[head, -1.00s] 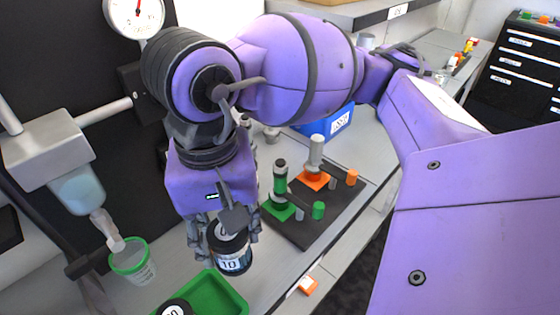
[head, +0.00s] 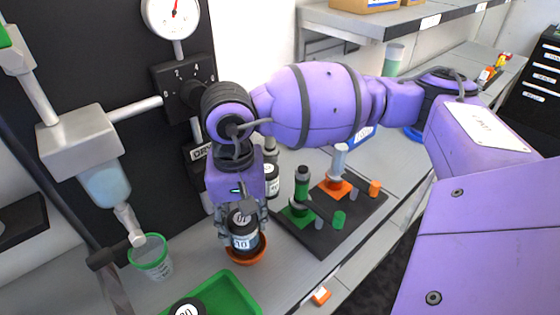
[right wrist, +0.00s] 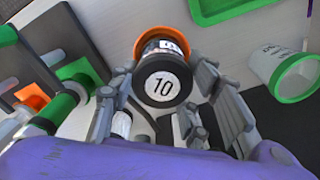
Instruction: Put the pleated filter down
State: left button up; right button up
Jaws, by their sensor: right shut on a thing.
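My right gripper (head: 243,232) points down and is shut on a dark cylinder with a white label marked 10, which I take for the pleated filter (head: 245,241). The filter is upright, at an orange round dish (head: 247,257); I cannot tell whether it rests in the dish or hangs just above. In the right wrist view, the filter's black cap marked 10 (right wrist: 160,85) sits between the fingers (right wrist: 155,105), with the orange dish rim (right wrist: 160,35) behind it. The fingers hide part of its sides. My left gripper is not in view.
A green tray (head: 240,292) holding a black-capped cylinder (head: 187,309) is in front. A green-rimmed cup (head: 150,257) stands left. A black board (head: 335,222) with green and orange fittings is right. Another labelled cylinder (head: 271,180) stands behind the gripper.

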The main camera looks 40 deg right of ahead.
jog(key=shift+f, duration=0.85)
jog(key=shift+f, duration=0.1)
jog(key=shift+f+b, duration=0.3)
jog(key=o, duration=1.3)
jog(key=shift+r, duration=0.15)
jog(key=shift+r+p, duration=0.4)
jog(key=shift+r, duration=0.05)
notch_tip(320, 180, up, 12)
jog(key=shift+f, duration=0.1)
